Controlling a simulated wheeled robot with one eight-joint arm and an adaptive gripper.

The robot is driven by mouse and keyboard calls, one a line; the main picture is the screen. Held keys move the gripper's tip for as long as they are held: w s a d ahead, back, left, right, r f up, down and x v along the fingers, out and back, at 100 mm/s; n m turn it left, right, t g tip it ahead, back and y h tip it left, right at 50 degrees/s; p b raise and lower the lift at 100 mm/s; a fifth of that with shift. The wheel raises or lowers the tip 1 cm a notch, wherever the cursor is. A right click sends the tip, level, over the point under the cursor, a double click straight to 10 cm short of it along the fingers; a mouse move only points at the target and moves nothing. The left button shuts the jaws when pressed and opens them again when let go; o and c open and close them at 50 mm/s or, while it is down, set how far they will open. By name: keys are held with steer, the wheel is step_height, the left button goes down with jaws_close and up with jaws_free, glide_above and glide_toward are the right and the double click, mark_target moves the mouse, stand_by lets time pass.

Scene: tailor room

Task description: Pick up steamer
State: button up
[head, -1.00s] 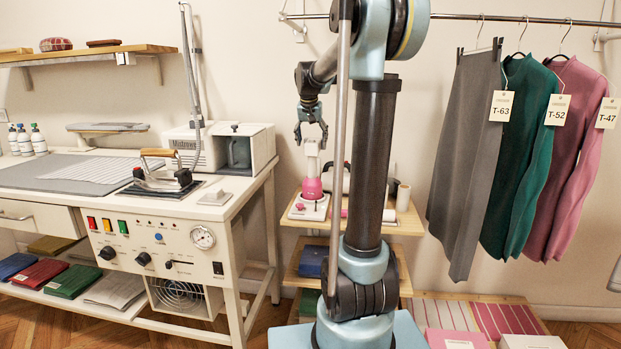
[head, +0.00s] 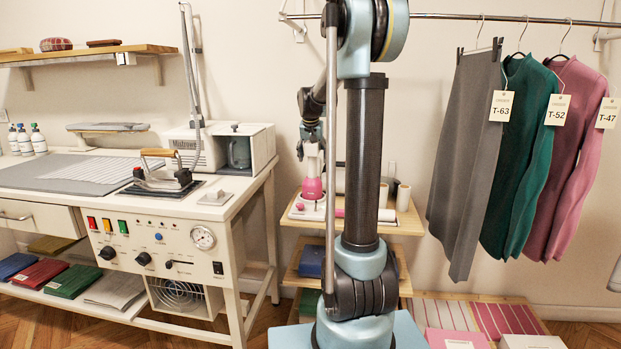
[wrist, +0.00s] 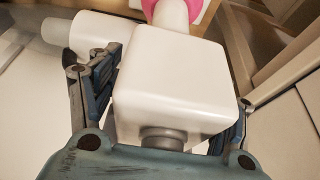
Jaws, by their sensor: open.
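The steamer (head: 312,188) is pink and white and stands upright in a white base on the top board of a small wooden rack. In the wrist view its white, box-shaped head (wrist: 172,85) fills the middle, with a grey round part at the near end and a pink part beyond. My gripper (head: 312,152) is open, lowered over the steamer's upper part. In the wrist view one blue finger is on each side of the white head. I cannot tell whether either finger touches it.
The rack's top board (head: 408,224) also holds white cups or spools (head: 403,197) on the right. An ironing table (head: 250,190) with an iron (head: 163,176) stands to the left. Hanging garments (head: 467,165) are to the right. My arm column hides part of the rack.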

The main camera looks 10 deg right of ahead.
jaws_close()
steer(key=shift+r, duration=0.1)
stand_by(0.5)
